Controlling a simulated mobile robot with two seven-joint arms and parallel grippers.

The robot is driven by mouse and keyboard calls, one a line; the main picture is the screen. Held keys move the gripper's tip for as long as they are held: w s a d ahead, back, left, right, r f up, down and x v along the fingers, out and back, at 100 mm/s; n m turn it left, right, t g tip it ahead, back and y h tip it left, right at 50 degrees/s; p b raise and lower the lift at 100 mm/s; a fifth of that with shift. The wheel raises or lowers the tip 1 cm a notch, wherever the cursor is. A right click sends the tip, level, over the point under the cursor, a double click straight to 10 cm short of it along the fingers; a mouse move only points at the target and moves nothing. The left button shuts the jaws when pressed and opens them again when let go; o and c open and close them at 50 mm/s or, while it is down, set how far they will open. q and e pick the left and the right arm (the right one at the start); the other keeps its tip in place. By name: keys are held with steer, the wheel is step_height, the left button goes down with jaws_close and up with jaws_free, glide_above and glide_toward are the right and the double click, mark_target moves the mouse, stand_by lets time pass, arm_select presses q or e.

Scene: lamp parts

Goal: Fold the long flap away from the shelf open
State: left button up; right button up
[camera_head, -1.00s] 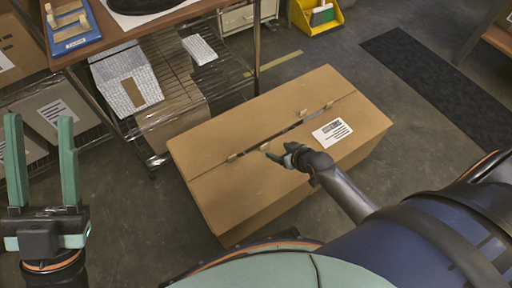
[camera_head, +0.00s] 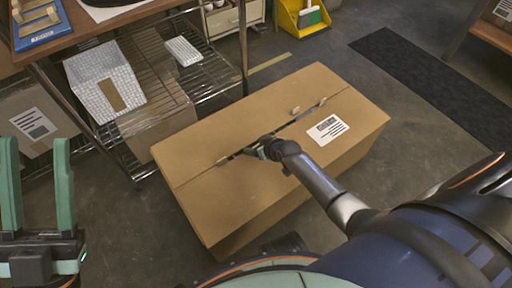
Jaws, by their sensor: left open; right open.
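A closed brown cardboard box (camera_head: 205,140) stands on the floor in the middle of the head view. Its two long top flaps meet at a dark, narrow gap. The long flap away from the shelf (camera_head: 245,195) lies nearly flat and carries a white label (camera_head: 327,130). Small tan tabs (camera_head: 294,110) stick up along the gap. My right gripper (camera_head: 260,150) is open at the gap, left of its middle; its fingertips are small and partly hidden, so contact cannot be told. My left gripper (camera_head: 35,142) is open and empty at the far left, away from the box.
A wire shelf (camera_head: 155,72) with white and brown boxes stands left of and behind the box. A wooden tabletop (camera_head: 100,38) is above it. A yellow bin (camera_head: 303,18) is at the back. A dark mat (camera_head: 430,85) and free floor lie to the right.

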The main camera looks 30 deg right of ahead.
jaws_close()
stand_by(0.7)
stand_by(0.8)
